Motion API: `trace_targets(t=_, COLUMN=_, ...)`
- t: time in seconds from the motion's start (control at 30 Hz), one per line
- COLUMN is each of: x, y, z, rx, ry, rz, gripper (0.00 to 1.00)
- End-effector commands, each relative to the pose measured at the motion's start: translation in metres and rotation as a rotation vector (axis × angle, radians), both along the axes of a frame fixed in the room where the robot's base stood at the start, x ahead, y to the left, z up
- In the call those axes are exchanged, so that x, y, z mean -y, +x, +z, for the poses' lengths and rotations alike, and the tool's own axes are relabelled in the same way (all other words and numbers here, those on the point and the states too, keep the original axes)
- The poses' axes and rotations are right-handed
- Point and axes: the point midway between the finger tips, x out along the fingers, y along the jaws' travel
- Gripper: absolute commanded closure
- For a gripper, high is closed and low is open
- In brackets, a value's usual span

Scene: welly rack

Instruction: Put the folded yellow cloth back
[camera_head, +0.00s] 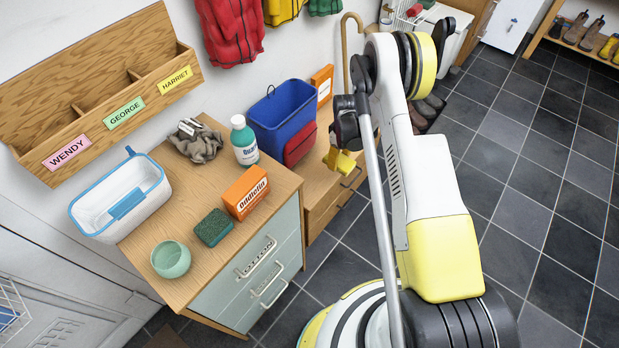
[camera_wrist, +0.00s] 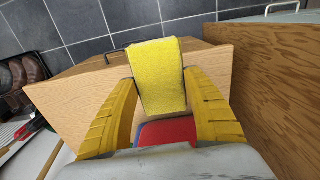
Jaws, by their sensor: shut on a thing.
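The folded yellow cloth (camera_wrist: 162,75) is held between the yellow fingers of my gripper (camera_wrist: 163,95) in the wrist view. In the head view my gripper (camera_head: 343,152) hangs in the air to the right of the blue bucket (camera_head: 280,108), with a bit of yellow at its end; I cannot tell cloth from finger there. The bucket stands on a low wooden cabinet (camera_head: 322,187).
A taller cabinet (camera_head: 230,255) at left bears a white-and-blue tub (camera_head: 125,200), a green bowl (camera_head: 171,259), a green scourer (camera_head: 212,228), an orange box (camera_head: 246,192), a bottle (camera_head: 244,140) and grey gloves (camera_head: 197,143). A cane (camera_head: 347,50) leans behind. The tiled floor (camera_head: 545,190) at right is clear.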

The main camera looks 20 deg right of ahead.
Motion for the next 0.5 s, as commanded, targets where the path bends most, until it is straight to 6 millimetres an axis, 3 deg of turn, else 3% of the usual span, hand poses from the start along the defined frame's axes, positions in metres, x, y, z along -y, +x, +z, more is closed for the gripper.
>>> trace_targets(t=0.3, x=-0.073, y=0.023, z=-0.05, rx=0.0, ry=0.0, rz=0.004, gripper=0.65)
trace_targets(t=0.5, x=-0.099, y=0.031, z=-0.064, rx=0.0, ry=0.0, rz=0.001, gripper=0.65)
